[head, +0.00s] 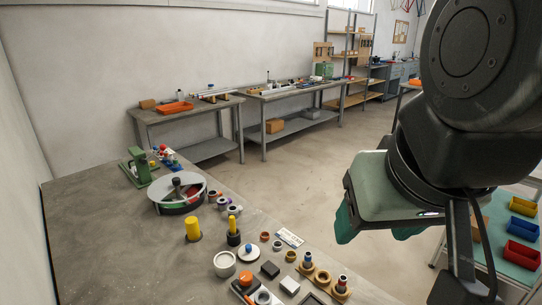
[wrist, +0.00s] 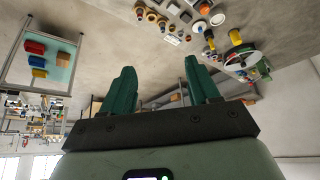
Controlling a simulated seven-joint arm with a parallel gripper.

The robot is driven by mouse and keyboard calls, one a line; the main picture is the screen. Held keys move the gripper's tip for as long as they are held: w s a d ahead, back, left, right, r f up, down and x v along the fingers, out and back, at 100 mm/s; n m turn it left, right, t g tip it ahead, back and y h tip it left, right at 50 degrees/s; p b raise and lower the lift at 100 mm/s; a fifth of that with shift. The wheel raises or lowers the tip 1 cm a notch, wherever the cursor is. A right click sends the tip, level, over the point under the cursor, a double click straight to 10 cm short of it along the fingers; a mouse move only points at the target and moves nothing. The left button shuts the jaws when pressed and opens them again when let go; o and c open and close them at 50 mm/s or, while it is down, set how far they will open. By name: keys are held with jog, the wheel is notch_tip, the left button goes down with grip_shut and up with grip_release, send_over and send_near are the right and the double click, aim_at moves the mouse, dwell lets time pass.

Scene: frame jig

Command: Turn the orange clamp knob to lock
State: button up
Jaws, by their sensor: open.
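The orange knob (head: 245,278) sits on a small dark and pale fixture at the front of the grey bench in the head view, beside a grey ring. I cannot pick it out for sure among the small parts at the top of the wrist view. My gripper (head: 376,232) hangs at the right in the head view, beyond the bench's edge and well apart from the knob. In the wrist view my gripper (wrist: 160,66) shows two green fingers spread wide with nothing between them.
Around the knob stand a white cup (head: 225,264), a white disc with a blue top (head: 249,252), a yellow cylinder (head: 193,229) and several pegs and rings. A round wheel fixture (head: 178,194) stands farther back. A side table with coloured bins (head: 521,254) is at right. The bench's left part is clear.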

jog(key=shift+o, duration=0.5)
jog(key=n+g, duration=0.6)
jog(key=n, duration=0.3)
send_over(246, 276)
notch_tip(246, 276, down, 30)
notch_tip(246, 276, down, 11)
jog(key=shift+f, duration=0.15)
jog(key=c, duration=1.1)
